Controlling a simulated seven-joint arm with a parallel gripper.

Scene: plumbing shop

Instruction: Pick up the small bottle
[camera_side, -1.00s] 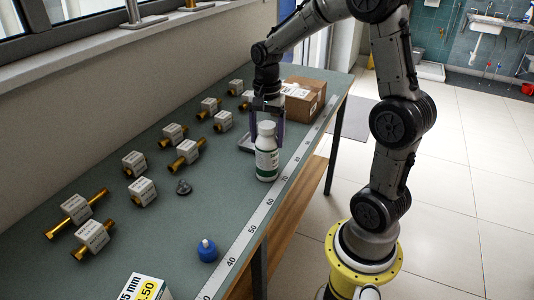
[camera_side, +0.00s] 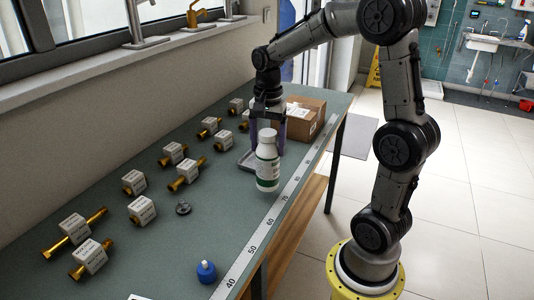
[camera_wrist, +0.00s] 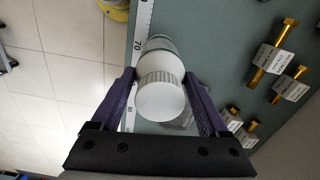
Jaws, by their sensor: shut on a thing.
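A white bottle (camera_side: 267,168) with a ribbed white cap and a green-and-white label stands upright between the fingers of my gripper (camera_side: 268,125). In the wrist view, the fingers (camera_wrist: 160,98) are on both sides of the bottle (camera_wrist: 160,62), shut on it below the cap. Its base appears slightly above the bench, beside the ruler strip; the gap is hard to make out. A smaller blue bottle (camera_side: 206,271) with a white top stands on the bench nearer the camera, apart from the gripper.
Several brass fittings with white tags (camera_side: 143,210) lie along the wall side of the bench. A grey tray (camera_side: 244,163) is just behind the bottle, and a cardboard box (camera_side: 304,118) stands farther back. A dark round part (camera_side: 183,208) lies mid-bench. The ruler strip (camera_side: 262,230) follows the open edge.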

